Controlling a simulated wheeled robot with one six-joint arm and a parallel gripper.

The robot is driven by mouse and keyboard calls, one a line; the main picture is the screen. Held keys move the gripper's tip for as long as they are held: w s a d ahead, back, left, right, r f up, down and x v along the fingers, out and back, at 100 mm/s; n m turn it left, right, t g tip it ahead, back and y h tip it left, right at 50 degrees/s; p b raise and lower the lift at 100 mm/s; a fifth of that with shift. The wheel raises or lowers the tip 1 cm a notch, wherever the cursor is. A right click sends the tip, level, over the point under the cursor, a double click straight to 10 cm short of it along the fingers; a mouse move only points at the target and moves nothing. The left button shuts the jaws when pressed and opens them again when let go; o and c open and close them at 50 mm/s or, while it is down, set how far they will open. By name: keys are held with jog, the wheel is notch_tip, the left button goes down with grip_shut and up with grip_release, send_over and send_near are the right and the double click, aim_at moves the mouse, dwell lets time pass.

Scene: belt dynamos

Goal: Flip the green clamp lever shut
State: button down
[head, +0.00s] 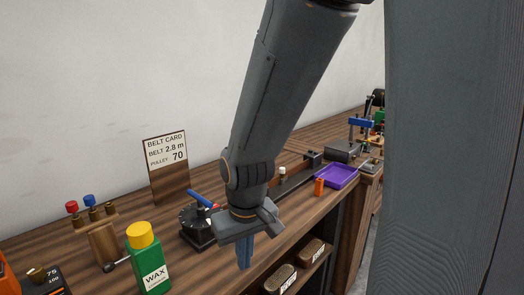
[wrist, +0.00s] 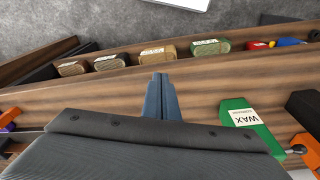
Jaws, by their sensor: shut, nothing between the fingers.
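My gripper (head: 244,254) points down over the front edge of the wooden bench, its fingers together and empty. In the wrist view the closed fingertips (wrist: 160,82) show above the bench edge, touching nothing. A small green part (head: 379,116) shows at the far right of the bench in the head view, beside a blue-topped fixture (head: 361,122). It may be the green clamp lever, but it is too small to tell its shape or whether it stands open or shut. My gripper is well to the left of it. The wrist view shows no green lever.
A green wax bottle (head: 150,262), a black device with a blue handle (head: 198,224) and a belt card (head: 167,160) stand left of my gripper. A purple tray (head: 337,177) and an orange cylinder (head: 319,187) lie to the right.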

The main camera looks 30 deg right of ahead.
jog(key=w+d+r+n+t+h+p, duration=0.1)
jog(key=w+d+r+n+h+p, duration=0.15)
jog(key=w+r+n, duration=0.65)
jog(key=w+d+r+n+t+h+p, duration=0.1)
jog(key=w+d+r+n+t+h, duration=0.2)
jog(key=w+r, duration=0.7)
jog(key=d+f+g+p, duration=0.1)
jog(key=d+f+p, duration=0.2)
jog(key=d+f, duration=0.4)
jog(key=shift+w+d+f, duration=0.15)
jog(key=shift+w+d, duration=0.2)
jog(key=shift+d, duration=0.8)
jog(key=shift+h, duration=0.25)
jog(key=s+b, duration=0.1)
jog(key=s+f+b, duration=0.1)
jog(key=shift+d+f+b, duration=0.15)
jog(key=shift+d+b, duration=0.15)
jog(key=shift+d, duration=0.1)
